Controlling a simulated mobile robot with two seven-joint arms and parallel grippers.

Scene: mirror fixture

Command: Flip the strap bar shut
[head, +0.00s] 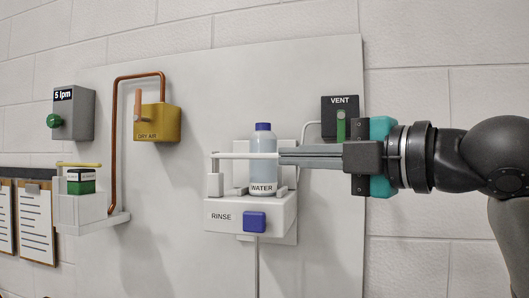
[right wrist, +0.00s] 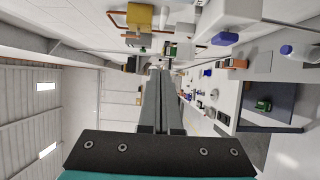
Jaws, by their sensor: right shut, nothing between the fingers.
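The white strap bar (head: 235,155) lies level across the front of the water bottle (head: 263,172) in the head view. Its left end is over a small post (head: 215,184) on the white rinse holder (head: 222,217). The bottle stands upright in the holder, with a blue cap and a WATER label. My right gripper (head: 281,156) comes in from the right, shut and empty. Its fingertips are at the bar's right end, in front of the bottle's right side; I cannot tell whether they touch it. In the right wrist view the fingers (right wrist: 160,74) lie side by side. My left gripper is not in view.
A blue button (head: 255,221) is on the holder's front. A VENT box (head: 340,107) is close behind my right gripper. A yellow DRY AIR box (head: 157,122), a copper pipe (head: 114,145) and a shelf with a green box (head: 81,186) are to the left.

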